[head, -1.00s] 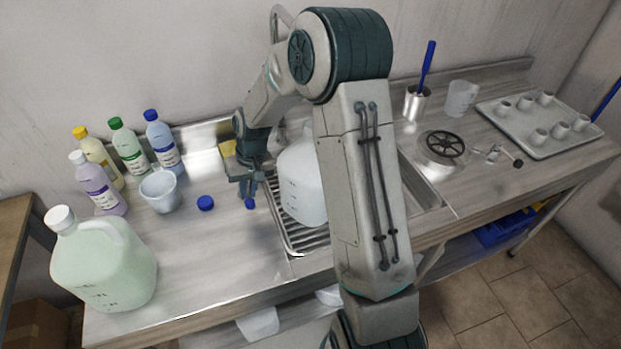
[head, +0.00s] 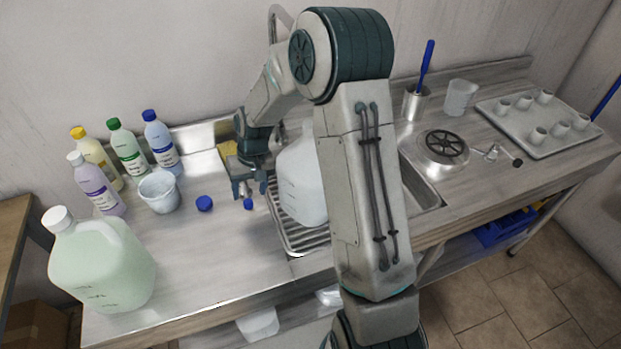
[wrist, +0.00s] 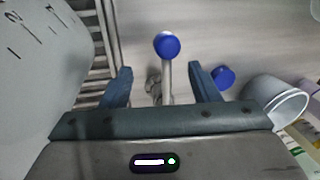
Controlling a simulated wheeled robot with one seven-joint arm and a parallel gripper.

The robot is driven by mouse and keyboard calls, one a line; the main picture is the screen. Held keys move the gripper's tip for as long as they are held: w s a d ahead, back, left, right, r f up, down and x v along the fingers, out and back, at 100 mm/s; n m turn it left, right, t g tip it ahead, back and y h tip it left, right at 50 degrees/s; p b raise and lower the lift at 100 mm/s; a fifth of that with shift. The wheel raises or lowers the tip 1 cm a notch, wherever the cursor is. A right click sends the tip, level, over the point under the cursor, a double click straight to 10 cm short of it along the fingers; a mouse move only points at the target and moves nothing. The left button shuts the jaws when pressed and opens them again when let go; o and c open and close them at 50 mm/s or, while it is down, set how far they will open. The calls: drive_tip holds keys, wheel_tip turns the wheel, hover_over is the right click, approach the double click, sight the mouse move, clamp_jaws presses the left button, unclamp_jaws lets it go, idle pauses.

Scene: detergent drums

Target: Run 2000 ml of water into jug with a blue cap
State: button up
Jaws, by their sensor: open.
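A translucent white jug (head: 300,190) with dark volume marks stands on the ribbed drainer beside the sink. My arm hides its right side and top, so its water level cannot be told. It fills the left of the wrist view (wrist: 38,55). A loose blue cap (head: 204,203) lies on the counter and shows in the wrist view (wrist: 223,76). A blue knob (wrist: 167,45) on a metal lever lies ahead of and between my fingers; it also shows in the head view (head: 248,204). My gripper (head: 250,187) is open, left of the jug.
A green-filled jug (head: 100,265) with a white cap stands front left. Several labelled bottles (head: 128,150) and a small white bucket (head: 160,192) stand behind it. A yellow sponge (head: 228,152) lies behind my gripper. Right of the sink are a tray of cups (head: 540,144) and a beaker (head: 461,97).

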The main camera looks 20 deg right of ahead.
drive_tip(key=shift+r, duration=0.15)
drive_tip(key=r+p, duration=0.1)
drive_tip(key=r, duration=0.1)
drive_tip(key=d+r+p, duration=0.1)
drive_tip(key=r, duration=0.1)
drive_tip(key=shift+w+d+r+p, duration=0.1)
drive_tip(key=shift+p, duration=0.25)
idle(0.4)
wheel_tip(320, 180, up, 14)
drive_tip(key=d+b, duration=0.2)
drive_tip(key=d, duration=0.1)
drive_tip(key=s+d+r+t+h, duration=0.1)
drive_tip(key=s+d+t, duration=0.1)
drive_tip(key=s, duration=1)
drive_tip(key=s+d+r+t+h, duration=0.1)
drive_tip(key=s+d+t, duration=0.1)
drive_tip(key=s, duration=1)
drive_tip(key=shift+d+r+m, duration=0.2)
drive_tip(key=shift+d+m, duration=0.2)
drive_tip(key=shift+d, duration=0.15)
drive_tip(key=shift+c, duration=0.3)
